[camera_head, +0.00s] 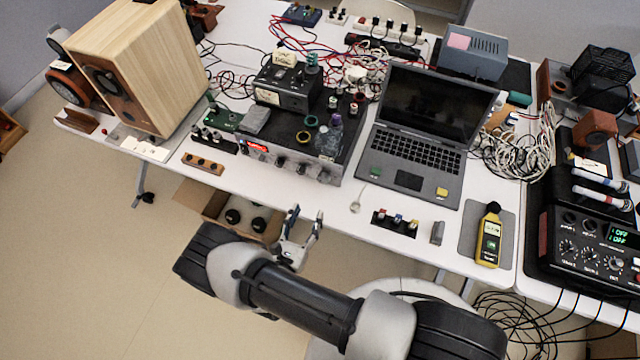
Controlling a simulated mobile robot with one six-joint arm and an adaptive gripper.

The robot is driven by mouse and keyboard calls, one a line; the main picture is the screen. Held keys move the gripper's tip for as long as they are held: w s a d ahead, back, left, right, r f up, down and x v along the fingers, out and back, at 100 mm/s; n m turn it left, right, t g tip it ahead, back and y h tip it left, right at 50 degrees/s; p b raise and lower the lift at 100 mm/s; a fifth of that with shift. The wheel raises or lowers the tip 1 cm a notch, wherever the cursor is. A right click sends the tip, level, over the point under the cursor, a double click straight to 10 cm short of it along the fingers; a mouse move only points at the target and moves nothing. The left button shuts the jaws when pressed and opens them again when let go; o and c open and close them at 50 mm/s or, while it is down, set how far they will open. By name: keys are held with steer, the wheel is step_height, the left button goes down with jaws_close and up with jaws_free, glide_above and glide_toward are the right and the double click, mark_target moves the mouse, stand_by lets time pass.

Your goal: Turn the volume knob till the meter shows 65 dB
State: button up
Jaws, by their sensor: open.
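A black amplifier (300,128) stands on the white table with a red display (257,147) and several dark knobs on its front panel, one of them a front knob (281,162). I cannot tell which knob is for volume. A yellow sound meter (490,237) with a black ball tip lies on a grey mat (468,243) at the right; its reading is too small to read. My gripper (307,213) is open and empty, in front of the table edge and below the amplifier's front, apart from the knobs.
A wooden speaker (142,65) stands at left. An open laptop (417,135) sits right of the amplifier. A black mixer (595,245) with green displays is at far right. A cardboard box (232,214) is below the table edge. Small items and tangled cables crowd the table.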

mark_target(323, 181)
steer(key=b+x, duration=0.1)
steer(key=x, duration=1)
steer(key=shift+w+d, duration=0.1)
steer(key=shift+w, duration=0.3)
steer(key=c, duration=1.1)
